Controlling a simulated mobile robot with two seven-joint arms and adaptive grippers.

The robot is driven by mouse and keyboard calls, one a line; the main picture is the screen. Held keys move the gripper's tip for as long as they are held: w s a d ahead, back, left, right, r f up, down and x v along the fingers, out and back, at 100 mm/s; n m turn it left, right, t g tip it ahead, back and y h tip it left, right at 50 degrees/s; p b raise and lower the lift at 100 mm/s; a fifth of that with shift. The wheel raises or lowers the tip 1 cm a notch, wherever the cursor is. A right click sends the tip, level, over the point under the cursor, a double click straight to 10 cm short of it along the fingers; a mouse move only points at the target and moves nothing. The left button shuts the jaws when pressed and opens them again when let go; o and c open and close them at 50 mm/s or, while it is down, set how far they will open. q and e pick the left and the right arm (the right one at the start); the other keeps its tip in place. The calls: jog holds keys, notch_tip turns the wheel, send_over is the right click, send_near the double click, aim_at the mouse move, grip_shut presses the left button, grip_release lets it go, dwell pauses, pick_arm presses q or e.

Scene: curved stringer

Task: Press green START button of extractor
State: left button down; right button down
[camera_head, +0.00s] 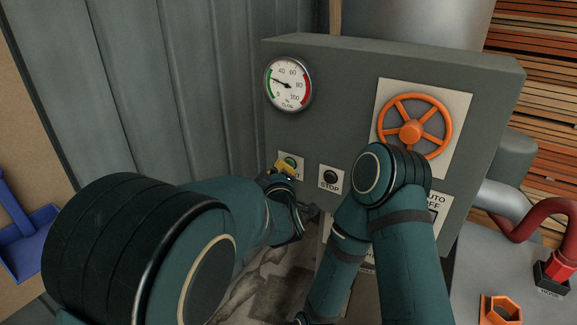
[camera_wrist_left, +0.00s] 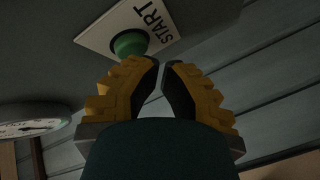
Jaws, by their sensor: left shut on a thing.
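The extractor is a grey box (camera_head: 345,95) on the right of the head view. Its green START button (camera_head: 291,161) sits on a white label at lower left of the front face, partly hidden by my left gripper (camera_head: 281,167). My right gripper is out of view.
My right arm crosses the lower right of the panel. A corrugated wall (camera_head: 150,90) stands left.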

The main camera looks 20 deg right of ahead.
pick_arm(q)
jog(key=shift+w+d, duration=0.3)
dwell(0.9)
jog(key=shift+s+a, duration=0.15)
jog(key=shift+s+a+b, duration=0.4)
jog(key=shift+a+b, duration=0.1)
jog(key=shift+b, duration=0.1)
jog(key=s+a, duration=0.1)
jog(key=a, duration=0.1)
jog(key=s+a, duration=0.2)
jog(key=shift+b, duration=0.3)
dwell(0.3)
dwell(0.7)
